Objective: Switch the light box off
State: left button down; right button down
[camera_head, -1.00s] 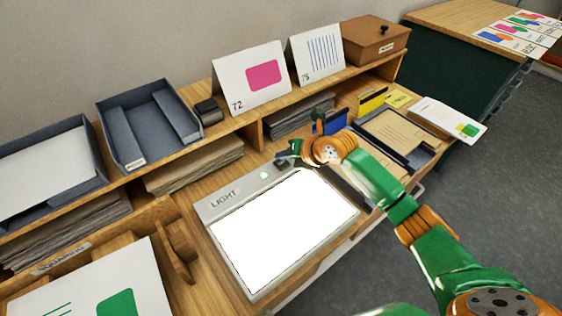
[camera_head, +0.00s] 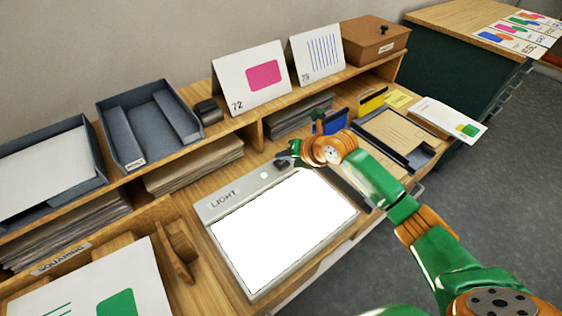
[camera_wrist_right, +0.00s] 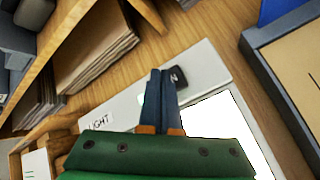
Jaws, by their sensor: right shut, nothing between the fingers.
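The light box (camera_head: 213,215) is a grey slab with a bright white lit panel (camera_head: 285,228), a LIGHT label and a small pale green lamp (camera_head: 264,175) on its back strip. My right gripper (camera_head: 281,160) is shut and empty over the right part of that strip. In the right wrist view its fingertips (camera_wrist_right: 162,76) are next to a dark switch (camera_wrist_right: 177,77) on the strip, seeming to touch it. The switch carries a small light mark and is partly hidden by the fingers. My left gripper is out of view.
A shelf (camera_head: 255,134) with grey trays (camera_head: 148,125), a box (camera_head: 375,42) and standing cards (camera_head: 251,77) runs behind. A blue-grey tray (camera_head: 425,155) with tan card lies to the right. A wooden holder (camera_head: 178,250) stands close to the light box's left.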

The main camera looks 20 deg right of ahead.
aim_at(284, 166)
jog(key=shift+f+b, duration=0.35)
jog(key=shift+f, duration=0.1)
jog(key=shift+f, duration=0.25)
dwell(0.3)
jog(key=shift+r+p, duration=0.45)
jog(key=shift+r, duration=0.3)
notch_tip(284, 166, up, 6)
jog(key=p, duration=0.5)
